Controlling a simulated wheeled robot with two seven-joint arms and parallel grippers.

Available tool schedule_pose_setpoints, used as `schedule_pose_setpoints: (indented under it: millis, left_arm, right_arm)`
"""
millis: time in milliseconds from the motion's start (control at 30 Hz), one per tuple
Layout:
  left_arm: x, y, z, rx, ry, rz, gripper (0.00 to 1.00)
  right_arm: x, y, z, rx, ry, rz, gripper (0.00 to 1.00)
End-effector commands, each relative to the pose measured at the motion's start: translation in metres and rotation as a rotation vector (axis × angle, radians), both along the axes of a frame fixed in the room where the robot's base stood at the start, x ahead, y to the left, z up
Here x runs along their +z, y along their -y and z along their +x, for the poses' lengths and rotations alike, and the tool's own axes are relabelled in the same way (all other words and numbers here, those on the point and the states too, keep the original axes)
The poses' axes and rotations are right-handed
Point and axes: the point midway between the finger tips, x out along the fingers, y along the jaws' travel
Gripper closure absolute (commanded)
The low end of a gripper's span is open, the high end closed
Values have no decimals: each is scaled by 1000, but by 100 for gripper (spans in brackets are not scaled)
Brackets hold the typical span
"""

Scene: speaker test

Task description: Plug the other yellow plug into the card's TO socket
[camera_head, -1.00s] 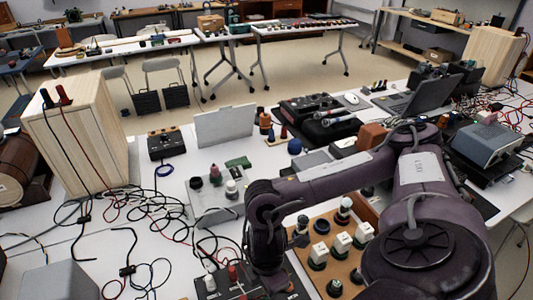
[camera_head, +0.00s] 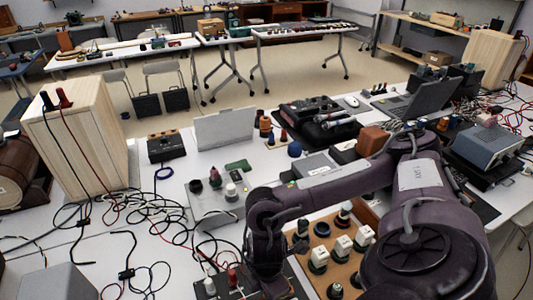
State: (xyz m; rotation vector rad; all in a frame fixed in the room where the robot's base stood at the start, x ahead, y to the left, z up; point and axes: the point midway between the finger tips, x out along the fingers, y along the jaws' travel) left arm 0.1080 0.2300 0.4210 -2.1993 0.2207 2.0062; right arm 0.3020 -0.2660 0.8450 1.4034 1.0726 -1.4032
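My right arm comes in from the right and bends down at a dark wrist (camera_head: 266,240) near the bottom middle. Its fingertips are hidden or too dark to make out, so I cannot tell whether that gripper is open or shut, or holds anything. My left gripper is not in view. No yellow plug can be made out. I cannot identify the card or its TO socket for certain; a pale upright panel (camera_head: 225,128) stands behind a grey box with knobs (camera_head: 213,203).
Black and red cables (camera_head: 150,225) tangle over the table's left. A wooden speaker box (camera_head: 80,135) stands beyond them. A dark box with red and white posts (camera_head: 222,284) lies below my wrist. A laptop (camera_head: 425,100) and a grey instrument (camera_head: 487,143) are at the right.

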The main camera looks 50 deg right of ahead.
Motion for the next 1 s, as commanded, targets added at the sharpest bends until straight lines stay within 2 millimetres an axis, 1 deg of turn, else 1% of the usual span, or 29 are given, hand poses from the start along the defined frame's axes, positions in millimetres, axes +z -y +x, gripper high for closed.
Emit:
schedule_pose_setpoints:
  millis: [267,567,1000]
  left_arm:
    - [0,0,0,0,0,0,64]
    - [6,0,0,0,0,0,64]
    - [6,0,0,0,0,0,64]
  right_arm:
    - [0,0,0,0,1,0,100]
    - [1,0,0,0,1,0,100]
    - [0,0,0,0,1,0,100]
